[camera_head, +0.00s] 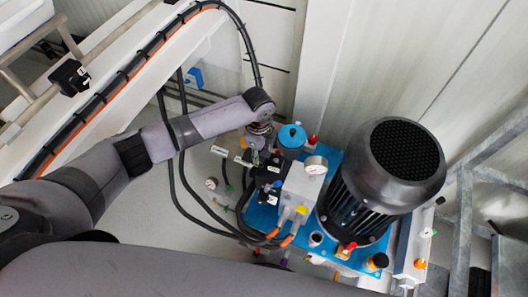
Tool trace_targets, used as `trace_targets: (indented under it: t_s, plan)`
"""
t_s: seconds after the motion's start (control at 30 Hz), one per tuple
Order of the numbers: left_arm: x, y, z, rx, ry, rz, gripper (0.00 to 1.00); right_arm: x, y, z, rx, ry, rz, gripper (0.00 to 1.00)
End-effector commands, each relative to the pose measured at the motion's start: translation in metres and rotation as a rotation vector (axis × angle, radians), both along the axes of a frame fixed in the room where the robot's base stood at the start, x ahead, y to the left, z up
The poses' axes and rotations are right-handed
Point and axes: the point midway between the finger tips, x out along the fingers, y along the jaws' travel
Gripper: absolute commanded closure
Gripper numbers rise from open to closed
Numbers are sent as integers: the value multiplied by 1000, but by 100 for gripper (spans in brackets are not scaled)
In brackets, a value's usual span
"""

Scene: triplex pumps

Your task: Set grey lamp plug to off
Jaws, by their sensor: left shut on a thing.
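My left arm reaches in from the left to the valve block of the pump unit. My left gripper (263,152) is small in this view and points down at the dark plug-like parts (269,170) beside the block. It is shut on a small part there, but its fingertips are partly hidden. I cannot tell for sure whether that part is the grey lamp plug, nor read any on or off state. My right gripper is not in view.
A large dark motor (385,185) stands right of the block on a blue base (262,214). A grey metal frame (465,215) stands at the right.

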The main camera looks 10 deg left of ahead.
Motion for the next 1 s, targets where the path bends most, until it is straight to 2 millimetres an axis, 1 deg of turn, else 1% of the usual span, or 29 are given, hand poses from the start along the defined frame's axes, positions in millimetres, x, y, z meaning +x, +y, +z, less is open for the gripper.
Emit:
trace_targets:
  t_s: [0.03, 0.1, 0.37, 0.4, 0.7, 0.9, 1.0]
  plan:
    - [1, 12, 2, 5, 3, 6, 100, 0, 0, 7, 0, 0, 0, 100]
    - [3, 20, 2, 4, 3, 4, 100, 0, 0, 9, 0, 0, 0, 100]
    - [4, 24, 0, 6, 1, 3, 100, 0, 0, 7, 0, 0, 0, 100]
    - [4, 24, 0, 7, 1, 3, 71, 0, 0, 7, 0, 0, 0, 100]
    - [4, 22, 0, 4, -1, 2, 52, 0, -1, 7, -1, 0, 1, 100]
    - [4, 22, 0, 2, 0, 2, 52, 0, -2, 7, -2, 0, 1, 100]
    - [4, 21, 2, 2, -1, 1, 52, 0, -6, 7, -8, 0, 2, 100]
